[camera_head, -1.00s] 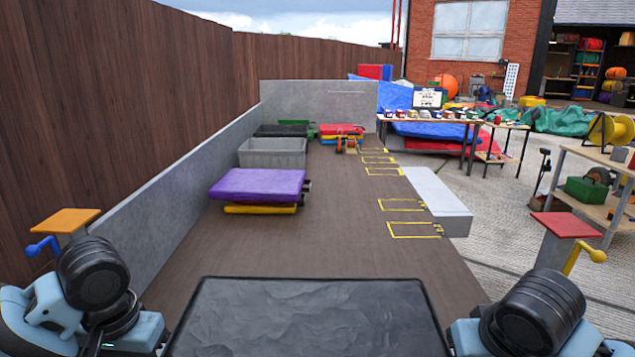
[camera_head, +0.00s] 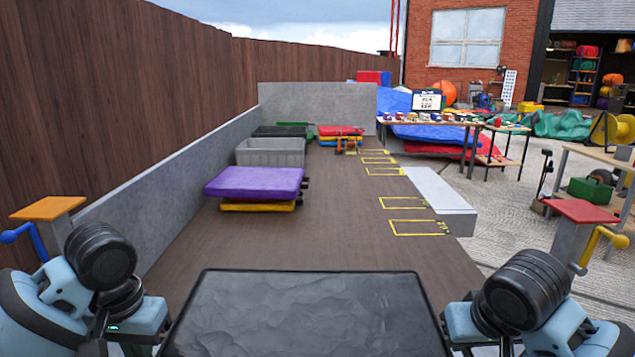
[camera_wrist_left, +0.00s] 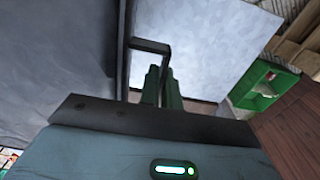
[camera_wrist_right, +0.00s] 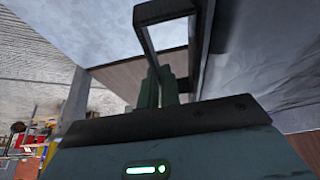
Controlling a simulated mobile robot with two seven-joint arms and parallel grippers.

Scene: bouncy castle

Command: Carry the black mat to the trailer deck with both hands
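The black mat (camera_head: 305,315) lies level in front of me between my two arms, with a dark, creased top. Its side also shows in the left wrist view (camera_wrist_left: 65,50) and the right wrist view (camera_wrist_right: 265,50). My left gripper (camera_wrist_left: 162,85) looks shut on a black handle (camera_wrist_left: 150,45) at the mat's left edge. My right gripper (camera_wrist_right: 160,88) looks shut on a handle (camera_wrist_right: 165,12) at its right edge. In the head view both fingertips are hidden. The brown trailer deck (camera_head: 330,220) stretches ahead, beyond the mat's far edge.
Purple (camera_head: 255,181) and yellow mats are stacked left on the deck, with a grey crate (camera_head: 270,152) behind. Grey walls (camera_head: 170,205) bound the left and far end. Yellow outlines (camera_head: 415,228) mark the right. Orange-topped (camera_head: 48,208) and red-topped (camera_head: 580,211) posts stand at either side.

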